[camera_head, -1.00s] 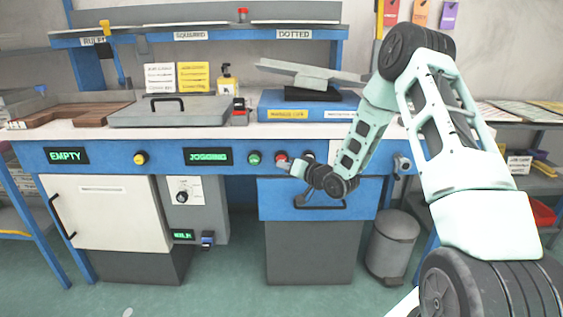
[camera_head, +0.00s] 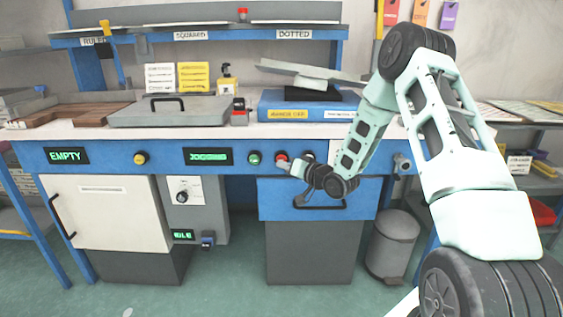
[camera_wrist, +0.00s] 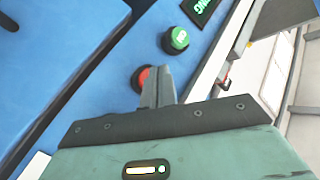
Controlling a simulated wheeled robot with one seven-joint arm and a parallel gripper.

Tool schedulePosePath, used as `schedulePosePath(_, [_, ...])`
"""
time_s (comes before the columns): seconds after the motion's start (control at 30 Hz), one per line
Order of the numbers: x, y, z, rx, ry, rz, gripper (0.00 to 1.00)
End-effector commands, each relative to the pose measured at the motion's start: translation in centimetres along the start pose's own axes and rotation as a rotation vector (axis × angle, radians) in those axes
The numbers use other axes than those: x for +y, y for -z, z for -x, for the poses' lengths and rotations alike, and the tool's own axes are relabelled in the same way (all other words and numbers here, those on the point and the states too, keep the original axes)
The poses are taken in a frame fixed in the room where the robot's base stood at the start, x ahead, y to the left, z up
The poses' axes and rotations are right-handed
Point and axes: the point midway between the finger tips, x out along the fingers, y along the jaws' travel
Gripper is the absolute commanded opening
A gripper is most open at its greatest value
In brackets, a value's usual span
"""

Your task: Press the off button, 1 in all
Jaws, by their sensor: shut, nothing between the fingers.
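The red button (camera_head: 281,158) is on the blue front panel of the bench, right of the green button (camera_head: 254,158). In the wrist view the red button (camera_wrist: 142,78) is partly hidden behind my fingertips, and the green button (camera_wrist: 176,40) is in full view beside it. The red button's label cannot be read. My gripper (camera_head: 292,167) is shut and empty, at the panel just in front of the red button. In the wrist view my gripper's fingers (camera_wrist: 158,84) point at the red button; I cannot tell whether they touch it.
A green-lit display (camera_head: 208,156), a yellow button (camera_head: 141,158) and an "EMPTY" display (camera_head: 66,156) are further left on the panel. A drawer with a handle (camera_head: 318,203) is below my gripper. A grey bin (camera_head: 393,245) stands at right on the floor.

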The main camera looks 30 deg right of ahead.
Motion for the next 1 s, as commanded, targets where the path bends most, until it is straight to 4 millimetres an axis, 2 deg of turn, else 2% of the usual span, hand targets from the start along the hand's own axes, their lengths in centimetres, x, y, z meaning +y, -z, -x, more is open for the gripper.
schedulePosePath(1.0, [0.45,0.47,-0.62,0.000,0.000,0.000,0.00])
